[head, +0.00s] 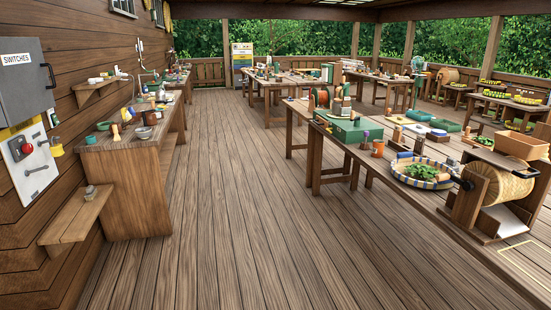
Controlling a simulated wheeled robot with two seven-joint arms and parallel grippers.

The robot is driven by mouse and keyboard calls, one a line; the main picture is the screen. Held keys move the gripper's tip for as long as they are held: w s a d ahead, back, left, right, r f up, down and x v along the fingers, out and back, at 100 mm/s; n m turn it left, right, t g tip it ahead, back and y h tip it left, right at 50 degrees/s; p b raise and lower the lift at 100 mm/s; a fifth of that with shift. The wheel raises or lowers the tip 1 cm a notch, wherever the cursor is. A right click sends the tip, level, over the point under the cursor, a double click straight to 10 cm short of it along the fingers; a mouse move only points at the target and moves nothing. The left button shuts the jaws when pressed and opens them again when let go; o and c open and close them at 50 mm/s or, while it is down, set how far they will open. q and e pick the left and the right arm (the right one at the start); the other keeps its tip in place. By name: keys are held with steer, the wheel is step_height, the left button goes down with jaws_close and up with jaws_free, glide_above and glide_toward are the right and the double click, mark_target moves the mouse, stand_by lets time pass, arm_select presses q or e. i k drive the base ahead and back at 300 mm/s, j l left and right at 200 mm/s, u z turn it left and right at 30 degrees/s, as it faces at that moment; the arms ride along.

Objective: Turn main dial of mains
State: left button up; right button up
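A grey box (22,88) with a sign reading SWITCHES (15,58) and a dark handle hangs on the wooden wall at the far left. Below it is a white panel (33,172) with a red round knob (27,148) on a dark mount and a grey bar-like part lower down. Which part is the main dial of the mains I cannot tell for sure. The left edge of the box and panel is close to or cut by the picture edge. Neither of my grippers is in view.
A low wooden shelf (72,218) juts from the wall below the panel. A workbench (125,160) with bowls stands just beyond. Tables with tools (335,140) and a tray of leaves (424,172) line the right. The plank floor (245,220) between is clear.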

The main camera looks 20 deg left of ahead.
mark_target(26, 148)
steer(key=i+j+u, duration=0.25)
steer(key=i+u, duration=0.2)
steer(key=i, duration=0.15)
steer(key=i+u, duration=0.5)
steer(key=i, duration=0.15)
steer(key=i+l+u, duration=0.25)
steer(key=i+u, duration=0.2)
steer(key=i, duration=0.15)
